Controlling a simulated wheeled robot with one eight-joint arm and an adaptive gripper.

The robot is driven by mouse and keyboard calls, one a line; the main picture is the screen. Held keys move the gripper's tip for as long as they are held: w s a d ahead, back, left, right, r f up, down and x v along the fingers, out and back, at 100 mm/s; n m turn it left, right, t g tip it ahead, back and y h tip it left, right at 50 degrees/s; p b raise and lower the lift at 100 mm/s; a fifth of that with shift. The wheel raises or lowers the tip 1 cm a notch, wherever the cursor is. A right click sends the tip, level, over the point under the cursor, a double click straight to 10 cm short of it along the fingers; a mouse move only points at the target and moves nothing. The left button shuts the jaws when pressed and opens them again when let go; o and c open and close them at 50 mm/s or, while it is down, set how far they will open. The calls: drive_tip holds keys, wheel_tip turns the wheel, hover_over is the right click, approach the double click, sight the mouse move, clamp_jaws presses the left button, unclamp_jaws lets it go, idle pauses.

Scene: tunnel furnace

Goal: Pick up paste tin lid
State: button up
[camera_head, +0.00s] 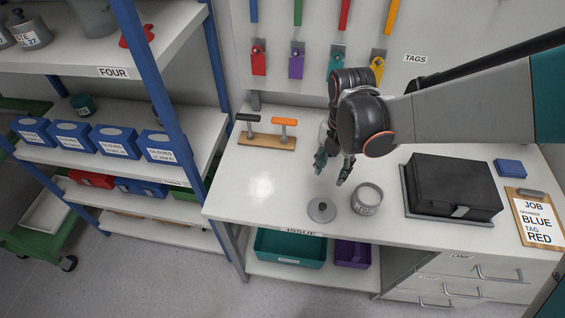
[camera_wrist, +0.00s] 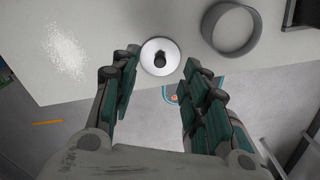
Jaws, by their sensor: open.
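The paste tin lid (camera_head: 321,209) is a small grey disc with a dark knob, lying flat near the front edge of the white table. It also shows in the wrist view (camera_wrist: 160,57), just beyond and between my fingertips. The open grey tin (camera_head: 367,198) stands to the right of the lid; its round rim shows at the upper right of the wrist view (camera_wrist: 231,27). My gripper (camera_head: 334,168) is open and empty. It is above the table, behind the lid in the head view, and not touching it.
A black box (camera_head: 452,186) and a clipboard (camera_head: 534,217) occupy the right of the white table (camera_head: 240,195). A wooden stand with two handles (camera_head: 267,141) is at the back left. Teal (camera_head: 289,247) and purple bins (camera_head: 352,254) sit below.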

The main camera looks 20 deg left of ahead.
approach(323, 205)
wheel_tip(323, 205, down, 9)
drive_tip(key=b, duration=0.9)
drive_tip(key=shift+s+f, duration=0.1)
drive_tip(key=shift+s, duration=0.05)
drive_tip(key=shift+c, duration=0.6)
drive_tip(key=c, duration=0.9)
